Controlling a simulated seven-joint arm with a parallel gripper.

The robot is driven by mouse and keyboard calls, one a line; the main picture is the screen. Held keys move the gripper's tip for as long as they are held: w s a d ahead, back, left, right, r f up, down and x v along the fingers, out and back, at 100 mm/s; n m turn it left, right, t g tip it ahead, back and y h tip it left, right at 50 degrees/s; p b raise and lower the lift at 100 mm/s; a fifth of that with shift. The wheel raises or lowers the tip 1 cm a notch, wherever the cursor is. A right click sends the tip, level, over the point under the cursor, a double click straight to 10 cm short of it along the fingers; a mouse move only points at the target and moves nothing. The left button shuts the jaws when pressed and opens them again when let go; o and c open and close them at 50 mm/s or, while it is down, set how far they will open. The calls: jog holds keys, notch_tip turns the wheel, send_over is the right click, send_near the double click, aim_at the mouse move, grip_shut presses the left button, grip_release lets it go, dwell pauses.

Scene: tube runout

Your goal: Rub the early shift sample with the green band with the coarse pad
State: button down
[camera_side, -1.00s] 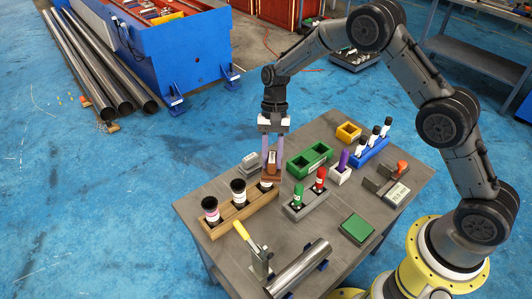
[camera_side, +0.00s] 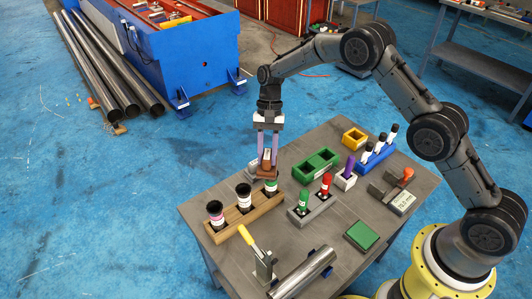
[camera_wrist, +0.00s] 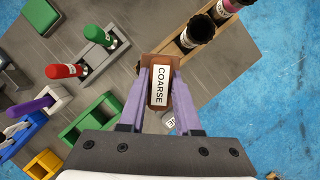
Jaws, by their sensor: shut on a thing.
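My gripper (camera_side: 268,152) is shut on the coarse pad (camera_side: 264,171), a brown block. In the wrist view the pad (camera_wrist: 159,88) shows a white label reading COARSE between the purple fingers. A wooden rack (camera_side: 231,227) holds three black-topped samples in a row. The sample with the green band (camera_side: 271,188) is at the rack's right end in the side view. The pad is just above and behind its top; I cannot tell whether they touch.
Beside the rack stand a yellow-handled clamp (camera_side: 257,248) and a metal tube (camera_side: 302,273). A grey holder (camera_side: 311,213) has green and red markers. Green bins (camera_side: 316,166), a blue rack (camera_side: 375,158) and a green pad (camera_side: 362,235) lie to the right.

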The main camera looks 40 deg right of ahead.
aim_at(274, 170)
jog(key=s, duration=0.5)
jog(key=shift+w+r, duration=0.2)
jog(key=shift+w, duration=3.1)
jog(key=shift+s+f, duration=0.15)
jog(key=shift+s, duration=0.5)
jog(key=shift+s+f, duration=0.15)
jog(key=shift+s, duration=0.45)
jog(key=shift+s+r, duration=0.25)
jog(key=shift+s, duration=0.95)
jog(key=shift+f, duration=0.25)
jog(key=shift+w+r, duration=0.25)
jog(key=shift+w, duration=2.1)
jog(key=shift+w+f, duration=0.1)
jog(key=shift+w, duration=0.1)
jog(key=shift+s, duration=3.55)
notch_tip(274, 170, up, 8)
jog(key=shift+w, duration=0.15)
